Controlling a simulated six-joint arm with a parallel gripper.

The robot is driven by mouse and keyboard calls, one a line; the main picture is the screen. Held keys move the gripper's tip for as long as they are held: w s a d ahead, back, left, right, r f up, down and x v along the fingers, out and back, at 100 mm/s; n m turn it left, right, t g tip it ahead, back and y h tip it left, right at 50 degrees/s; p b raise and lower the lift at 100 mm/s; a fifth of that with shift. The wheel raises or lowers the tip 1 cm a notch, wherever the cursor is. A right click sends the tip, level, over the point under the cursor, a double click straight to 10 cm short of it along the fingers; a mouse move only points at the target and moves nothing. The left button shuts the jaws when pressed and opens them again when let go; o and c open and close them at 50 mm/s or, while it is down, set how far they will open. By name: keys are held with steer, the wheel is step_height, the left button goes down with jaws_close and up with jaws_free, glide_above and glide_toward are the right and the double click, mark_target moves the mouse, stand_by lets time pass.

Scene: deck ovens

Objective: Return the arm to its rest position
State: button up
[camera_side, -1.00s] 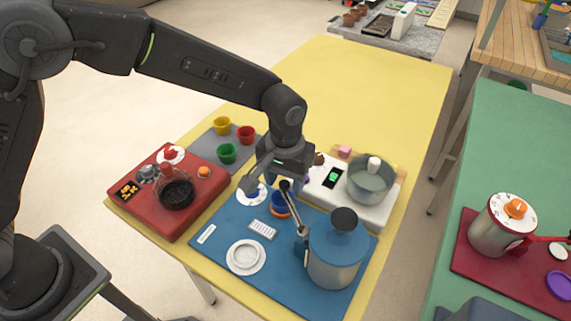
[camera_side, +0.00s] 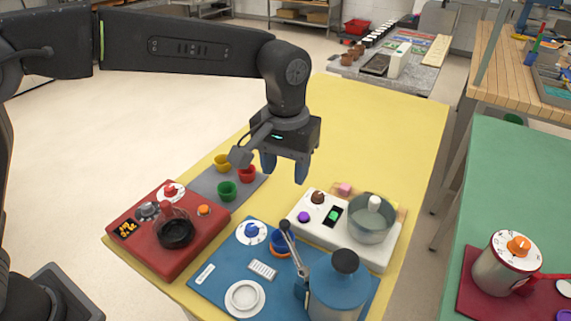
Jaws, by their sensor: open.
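My gripper (camera_side: 285,168) hangs above the middle of the yellow table (camera_side: 385,110), fingers pointing down. Its two blue-grey fingers are apart with nothing between them. Below and right of it is a white unit (camera_side: 377,254) with a dark knob, a purple knob and a green switch. A steel pot (camera_side: 371,222) stands on that unit. In front is a blue board (camera_side: 222,293) with a blue dial (camera_side: 251,231), a white round dish and a blue-lidded canister (camera_side: 338,289) with a lever (camera_side: 293,248).
A red unit (camera_side: 150,254) with a dark round burner stands at the left. Yellow, red and green cups (camera_side: 227,190) stand on a grey mat behind it. The far part of the yellow table is clear. A green table (camera_side: 520,170) with a steel pot (camera_side: 505,265) is at the right.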

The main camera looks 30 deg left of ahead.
stand_by(0.3)
steer(key=s+a+r+t, duration=0.2)
steer(key=s+a+r, duration=0.2)
steer(key=s+a, duration=0.3)
steer(key=s+a+r+t, duration=0.25)
steer(key=s+a, duration=0.35)
steer(key=a, duration=0.4)
steer(key=s+a+f+m+t, duration=0.1)
steer(key=s+a+f, duration=0.1)
steer(key=s+a, duration=0.2)
steer(key=s, duration=0.3)
steer(key=shift+s+a+f, duration=0.15)
steer(key=shift+s+f, duration=0.2)
steer(key=shift+s, duration=0.05)
